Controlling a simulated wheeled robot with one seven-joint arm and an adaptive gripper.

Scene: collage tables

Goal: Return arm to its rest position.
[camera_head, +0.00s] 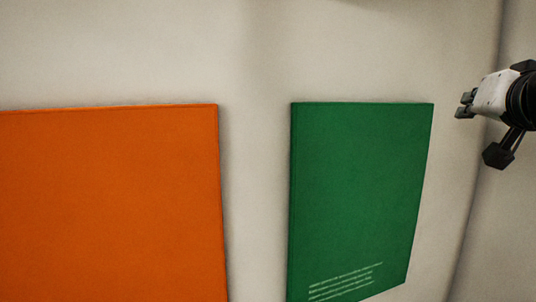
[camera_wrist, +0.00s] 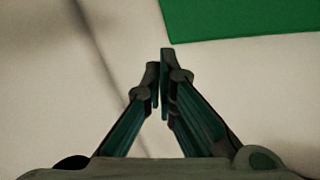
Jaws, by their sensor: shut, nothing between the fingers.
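My gripper (camera_head: 464,106) is at the right edge of the head view, to the right of the green panel and apart from it. In the wrist view, my gripper (camera_wrist: 160,72) has its two fingers together with nothing between them. The arm behind the gripper is mostly cut off by the picture's right edge.
A green panel (camera_head: 360,190) with small pale lines of text stands out against the pale surface; its edge shows in the wrist view (camera_wrist: 240,18). A large orange panel (camera_head: 110,200) is at the left. The pale surface (camera_head: 260,50) above both is bare.

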